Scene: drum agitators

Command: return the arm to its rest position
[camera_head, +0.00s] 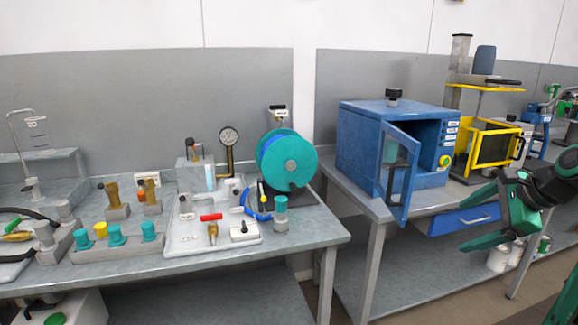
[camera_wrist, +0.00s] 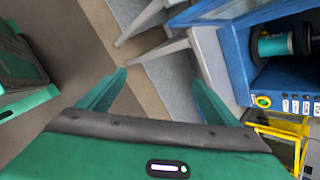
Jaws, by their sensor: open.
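My gripper (camera_head: 466,214) is green and hangs in front of the right bench in the head view, in front of the blue drawer. Its two fingers are spread apart with nothing between them. In the wrist view the open fingers (camera_wrist: 160,78) point toward the bench legs and floor. My dark arm comes in from the right edge of the head view. The blue cabinet (camera_head: 353,150) stands on the right bench with its door (camera_head: 398,180) swung open. A teal spool-like cylinder (camera_wrist: 273,46) shows inside it in the wrist view.
The blue drawer (camera_head: 462,219) sits under the right bench, close behind my gripper. A yellow-framed machine (camera_head: 468,153) stands right of the cabinet. Floor shows between the benches.

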